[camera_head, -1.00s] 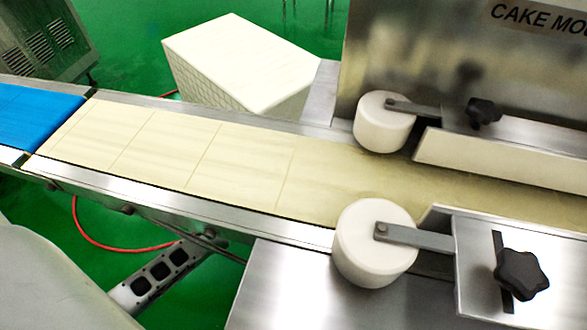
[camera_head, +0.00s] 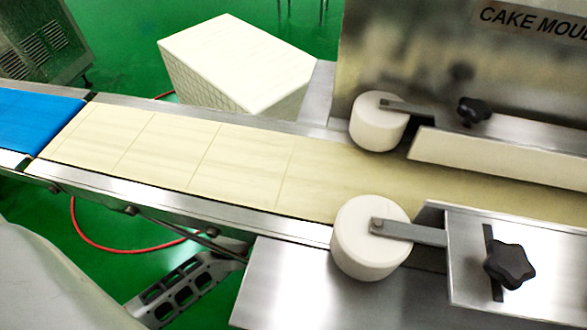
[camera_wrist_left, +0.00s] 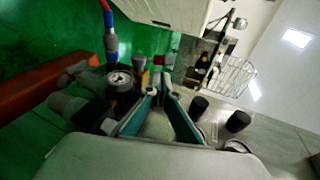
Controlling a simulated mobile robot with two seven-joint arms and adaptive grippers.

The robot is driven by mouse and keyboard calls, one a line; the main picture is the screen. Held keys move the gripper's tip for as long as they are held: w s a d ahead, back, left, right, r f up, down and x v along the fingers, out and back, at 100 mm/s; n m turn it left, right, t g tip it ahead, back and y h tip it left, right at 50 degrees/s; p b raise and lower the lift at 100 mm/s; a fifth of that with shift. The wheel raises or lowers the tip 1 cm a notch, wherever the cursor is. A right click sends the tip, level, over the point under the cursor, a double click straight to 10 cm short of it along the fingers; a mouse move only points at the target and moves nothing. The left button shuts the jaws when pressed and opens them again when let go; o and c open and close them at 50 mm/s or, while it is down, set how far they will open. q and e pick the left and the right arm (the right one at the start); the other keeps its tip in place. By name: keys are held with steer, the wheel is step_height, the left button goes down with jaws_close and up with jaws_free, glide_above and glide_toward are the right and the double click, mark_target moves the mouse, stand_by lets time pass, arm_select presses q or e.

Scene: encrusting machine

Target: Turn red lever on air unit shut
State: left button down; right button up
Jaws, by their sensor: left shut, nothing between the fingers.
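In the left wrist view, the air unit shows as a cluster of dark and grey parts with a round pressure gauge (camera_wrist_left: 120,81) on its front. Blue and red fittings (camera_wrist_left: 110,42) rise above the gauge. A small red part (camera_wrist_left: 158,60) shows just right of the gauge, dim and blurred; I cannot tell whether it is the lever. My left gripper (camera_wrist_left: 160,90) is shut and empty, with its tips just right of the gauge. Contact with the unit cannot be made out. My right gripper is in neither view.
A conveyor belt (camera_head: 170,150) runs to the moulding machine with two white rollers (camera_head: 372,238) and black knobs (camera_head: 510,264). A white block (camera_head: 235,65) stands behind it. A red hose (camera_head: 95,238) lies on the green floor. Black knobs (camera_wrist_left: 238,121) stand right of my left gripper.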

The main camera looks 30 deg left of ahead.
arm_select(q)
steer(key=r+b+x, duration=0.1)
steer(key=x, duration=0.8)
steer(key=shift+w+b, duration=0.35)
steer(key=shift+b, duration=0.05)
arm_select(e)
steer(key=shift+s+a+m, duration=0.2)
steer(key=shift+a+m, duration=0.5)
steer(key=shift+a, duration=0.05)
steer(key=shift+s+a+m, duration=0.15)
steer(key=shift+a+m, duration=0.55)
arm_select(q)
steer(key=shift+w+a, duration=0.15)
steer(key=shift+w, duration=0.15)
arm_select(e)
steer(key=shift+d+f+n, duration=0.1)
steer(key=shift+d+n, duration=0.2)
